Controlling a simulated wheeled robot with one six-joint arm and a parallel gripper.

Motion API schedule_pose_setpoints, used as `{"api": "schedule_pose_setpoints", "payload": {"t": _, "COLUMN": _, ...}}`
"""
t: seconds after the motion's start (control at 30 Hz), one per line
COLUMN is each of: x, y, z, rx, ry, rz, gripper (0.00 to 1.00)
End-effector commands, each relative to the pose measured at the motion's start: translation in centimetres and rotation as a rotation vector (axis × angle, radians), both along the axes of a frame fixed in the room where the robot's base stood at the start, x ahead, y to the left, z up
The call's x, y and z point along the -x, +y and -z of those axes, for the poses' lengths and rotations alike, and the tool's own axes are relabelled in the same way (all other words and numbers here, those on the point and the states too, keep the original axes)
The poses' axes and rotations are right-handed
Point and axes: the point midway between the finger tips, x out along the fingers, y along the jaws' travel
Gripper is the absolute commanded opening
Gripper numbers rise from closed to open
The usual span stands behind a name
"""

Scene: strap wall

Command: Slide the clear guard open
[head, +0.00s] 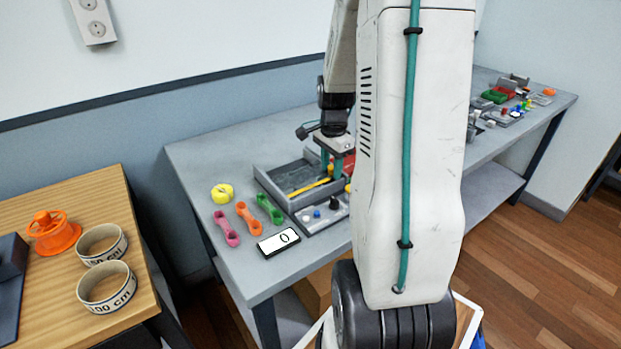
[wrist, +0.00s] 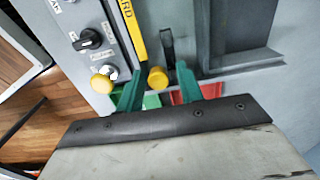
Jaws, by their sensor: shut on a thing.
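The clear guard shows mainly as a yellow strip lettered "ARD" (wrist: 131,28) in the wrist view; its clear pane is hard to make out. The strip also shows in the head view (head: 309,187), lying across a grey tray-like housing. A yellow knob (wrist: 157,79) sits near the strip's lower end. My gripper (wrist: 160,73) has its green fingers on either side of this knob and is shut on it. In the head view my gripper (head: 331,167) is down at the right end of the strip, partly hidden by my arm.
A grey panel beside the guard carries a black rotary knob (wrist: 89,40) and another yellow knob (wrist: 101,82). Green (wrist: 151,101) and red (wrist: 183,97) parts lie below the fingers.

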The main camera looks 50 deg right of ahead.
Motion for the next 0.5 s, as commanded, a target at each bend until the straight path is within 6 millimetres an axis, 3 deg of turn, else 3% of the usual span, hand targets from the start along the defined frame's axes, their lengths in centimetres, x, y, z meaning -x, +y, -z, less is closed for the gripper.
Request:
{"api": "schedule_pose_setpoints", "payload": {"t": 0.03, "x": 0.3, "y": 0.2, "z": 0.8, "rx": -0.012, "ry": 0.016, "rz": 0.000, "gripper": 0.14}}
{"api": "schedule_pose_setpoints", "payload": {"t": 0.5, "x": -2.0, "y": -0.3, "z": 0.8, "rx": -0.011, "ry": 0.016, "rz": 0.000, "gripper": 0.14}}
